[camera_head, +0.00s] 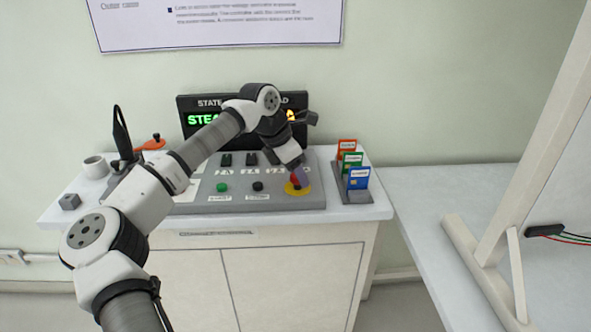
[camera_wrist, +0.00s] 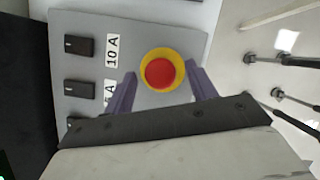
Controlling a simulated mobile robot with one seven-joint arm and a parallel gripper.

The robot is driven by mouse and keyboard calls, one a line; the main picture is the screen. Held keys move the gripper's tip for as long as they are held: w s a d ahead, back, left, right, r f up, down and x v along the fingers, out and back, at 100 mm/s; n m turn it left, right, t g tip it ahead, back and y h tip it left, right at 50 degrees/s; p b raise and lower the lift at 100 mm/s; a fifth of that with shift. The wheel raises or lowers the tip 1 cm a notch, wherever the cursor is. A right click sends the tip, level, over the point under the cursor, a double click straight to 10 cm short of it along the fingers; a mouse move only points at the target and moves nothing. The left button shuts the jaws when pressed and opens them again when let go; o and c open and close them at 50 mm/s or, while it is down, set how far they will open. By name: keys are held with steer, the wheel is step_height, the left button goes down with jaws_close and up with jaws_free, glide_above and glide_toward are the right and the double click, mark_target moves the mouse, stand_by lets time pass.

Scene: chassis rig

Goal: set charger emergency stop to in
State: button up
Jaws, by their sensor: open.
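The emergency stop is a red round button in a yellow ring at the right end of the grey control panel. In the wrist view its red cap (camera_wrist: 159,73) shows whole, between and just beyond my fingertips. In the head view the yellow ring (camera_head: 297,190) shows under my gripper (camera_head: 298,174), which hides part of the button. My gripper (camera_wrist: 160,80) is open, with one purple finger on each side of the button. I cannot tell whether the fingers touch it or whether the button is in or out.
The grey panel (camera_head: 225,198) also carries a green button (camera_head: 222,187), a black button (camera_head: 258,186) and black switches (camera_wrist: 79,46). A rack of colored cards (camera_head: 357,180) stands right of the panel. A display (camera_head: 190,104) stands behind. A white cup (camera_head: 95,168) is at left.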

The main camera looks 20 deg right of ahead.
steer(key=shift+d+f, duration=0.1)
steer(key=shift+f, duration=0.05)
steer(key=shift+c, duration=0.3)
jaws_close()
steer(key=shift+f+b, duration=0.45)
steer(key=shift+f, duration=0.2)
steer(key=shift+o, duration=0.3)
jaws_free()
steer(key=shift+r, duration=0.15)
